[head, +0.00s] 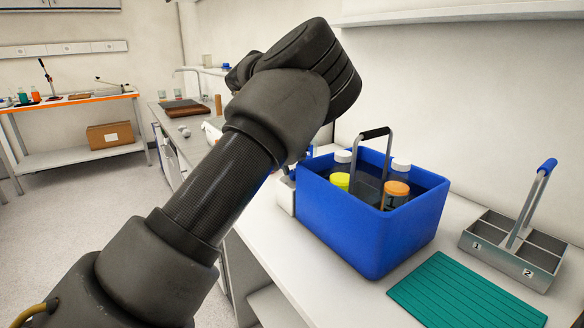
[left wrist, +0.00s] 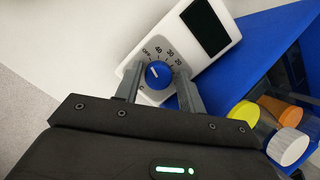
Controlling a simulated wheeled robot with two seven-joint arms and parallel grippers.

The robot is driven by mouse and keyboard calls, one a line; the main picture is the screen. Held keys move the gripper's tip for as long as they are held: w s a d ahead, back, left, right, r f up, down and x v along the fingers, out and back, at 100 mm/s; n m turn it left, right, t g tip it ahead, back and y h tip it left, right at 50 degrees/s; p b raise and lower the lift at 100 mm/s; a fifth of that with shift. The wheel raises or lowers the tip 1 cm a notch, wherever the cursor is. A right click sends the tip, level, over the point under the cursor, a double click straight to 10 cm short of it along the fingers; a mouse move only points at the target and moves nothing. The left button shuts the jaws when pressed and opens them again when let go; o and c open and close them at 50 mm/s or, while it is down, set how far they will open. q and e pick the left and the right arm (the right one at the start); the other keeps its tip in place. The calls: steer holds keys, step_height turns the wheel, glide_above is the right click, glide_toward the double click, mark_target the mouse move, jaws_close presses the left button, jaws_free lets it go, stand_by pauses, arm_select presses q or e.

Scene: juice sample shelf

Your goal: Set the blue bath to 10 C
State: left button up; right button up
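The blue bath (head: 365,235) is a blue box on the white bench in the head view, with capped bottles inside. Its white control unit (left wrist: 222,20) shows in the left wrist view, with a dark display (left wrist: 206,27) on which I see no reading. Below the display is a round blue knob (left wrist: 158,76) with a white mark, ringed by a scale with OFF, 40, 30 and 20 legible. The mark points up and left, roughly toward OFF. My left gripper (left wrist: 158,70) is open, its fingers on either side of the knob with gaps visible. My arm mostly hides this gripper and unit in the head view.
A metal carrier (head: 512,250) with numbered compartments and a blue handle stands right of the bath. A green mat (head: 465,294) lies in front. Bottles with yellow (head: 340,181) and orange (head: 397,188) caps and a raised handle (head: 375,133) are in the bath.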

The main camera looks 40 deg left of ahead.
arm_select(q)
steer(key=shift+f, duration=0.1)
steer(key=c, duration=0.7)
steer(key=shift+a, duration=0.1)
